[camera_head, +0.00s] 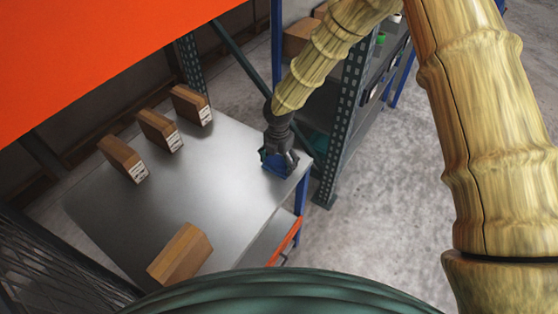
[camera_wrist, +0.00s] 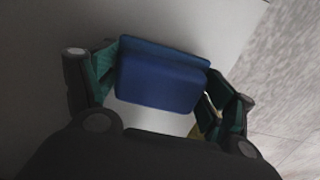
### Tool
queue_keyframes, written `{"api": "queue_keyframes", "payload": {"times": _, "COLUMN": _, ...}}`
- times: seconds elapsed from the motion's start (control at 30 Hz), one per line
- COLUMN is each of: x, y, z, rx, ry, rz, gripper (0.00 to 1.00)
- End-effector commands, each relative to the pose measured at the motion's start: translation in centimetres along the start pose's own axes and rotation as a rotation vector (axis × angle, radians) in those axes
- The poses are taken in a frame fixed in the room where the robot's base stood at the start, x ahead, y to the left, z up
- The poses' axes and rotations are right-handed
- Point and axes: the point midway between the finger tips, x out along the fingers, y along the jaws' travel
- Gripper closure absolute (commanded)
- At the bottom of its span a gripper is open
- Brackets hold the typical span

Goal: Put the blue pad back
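The blue pad (camera_wrist: 160,82) sits between the two fingers of my gripper (camera_wrist: 162,88) in the wrist view. The fingers bear on its left and right ends. A darker blue band shows along its far side; I cannot tell whether it is another face of the pad or something behind it. In the head view, my gripper (camera_head: 278,161) points down at the right end of the metal table (camera_head: 200,190), and the blue pad (camera_head: 276,168) shows partly hidden among the fingers, at or just above the tabletop.
Several brown boxes stand on the table: a row along the back, including one box (camera_head: 190,105), and another box (camera_head: 180,256) at the front. A shelf rack post (camera_head: 345,110) rises just right of my gripper. An orange panel (camera_head: 90,50) covers the upper left.

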Motion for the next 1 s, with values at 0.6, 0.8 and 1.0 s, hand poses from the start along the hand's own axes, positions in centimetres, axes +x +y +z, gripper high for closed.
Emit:
{"api": "queue_keyframes", "payload": {"times": 0.6, "x": -1.4, "y": 0.0, "z": 0.1, "rx": 0.001, "ry": -0.001, "rz": 0.001, "gripper": 0.03}}
{"api": "queue_keyframes", "payload": {"times": 0.8, "x": -4.2, "y": 0.0, "z": 0.1, "rx": 0.001, "ry": -0.001, "rz": 0.003, "gripper": 0.03}}
{"api": "queue_keyframes", "payload": {"times": 1.0, "x": -7.5, "y": 0.0, "z": 0.1, "rx": 0.002, "ry": -0.001, "rz": 0.002, "gripper": 0.03}}
